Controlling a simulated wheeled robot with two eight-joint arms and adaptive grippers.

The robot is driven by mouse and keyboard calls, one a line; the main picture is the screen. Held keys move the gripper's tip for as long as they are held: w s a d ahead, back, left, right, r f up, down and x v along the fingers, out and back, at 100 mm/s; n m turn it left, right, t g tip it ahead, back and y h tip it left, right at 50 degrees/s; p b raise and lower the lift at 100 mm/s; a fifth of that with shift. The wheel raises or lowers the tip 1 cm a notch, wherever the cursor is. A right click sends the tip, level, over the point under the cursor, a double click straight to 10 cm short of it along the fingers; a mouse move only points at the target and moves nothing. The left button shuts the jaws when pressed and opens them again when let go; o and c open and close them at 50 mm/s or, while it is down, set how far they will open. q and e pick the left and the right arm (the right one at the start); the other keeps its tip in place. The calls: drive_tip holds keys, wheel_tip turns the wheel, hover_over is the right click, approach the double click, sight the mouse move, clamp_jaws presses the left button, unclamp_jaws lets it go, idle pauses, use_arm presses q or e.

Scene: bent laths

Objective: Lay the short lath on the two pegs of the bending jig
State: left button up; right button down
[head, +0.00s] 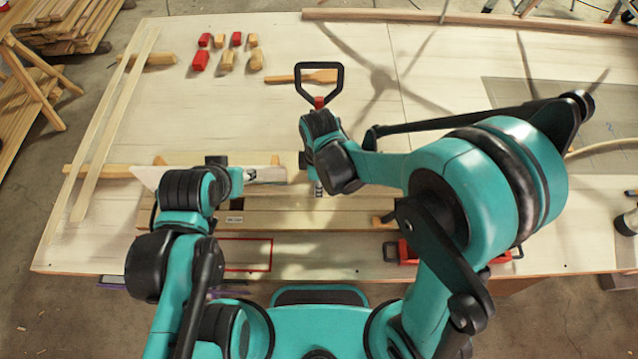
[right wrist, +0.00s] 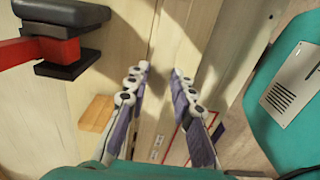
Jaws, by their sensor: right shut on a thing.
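My right gripper (head: 318,188) points down over the wooden strips at the middle of the bench. In the right wrist view its fingers (right wrist: 159,72) are shut on a pale narrow strip (right wrist: 164,85), which I take as the short lath; its ends are not clear. The bending jig seems to be the wooden assembly (head: 290,220) under the grippers, with a small white label (head: 234,219). Its two pegs cannot be made out behind my arms. My left gripper (head: 250,175) is left of the right one, beside a pale board; its jaws are too small to read.
Long pale laths (head: 118,105) lie at the left of the bench (head: 420,85). Red blocks (head: 201,60) and wooden blocks (head: 255,60) stand at the back. A red outline (head: 246,270) marks the front.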

drive_tip(key=shift+f+b, duration=0.3)
drive_tip(key=shift+b, duration=0.05)
drive_tip(key=c, duration=1)
unclamp_jaws()
drive_tip(key=shift+c, duration=0.2)
drive_tip(key=shift+r, duration=0.1)
drive_tip(key=shift+r+p, duration=2.1)
drive_tip(key=shift+r, duration=0.8)
drive_tip(key=shift+r, duration=0.1)
wheel_tip(320, 180, up, 7)
drive_tip(key=p, duration=0.5)
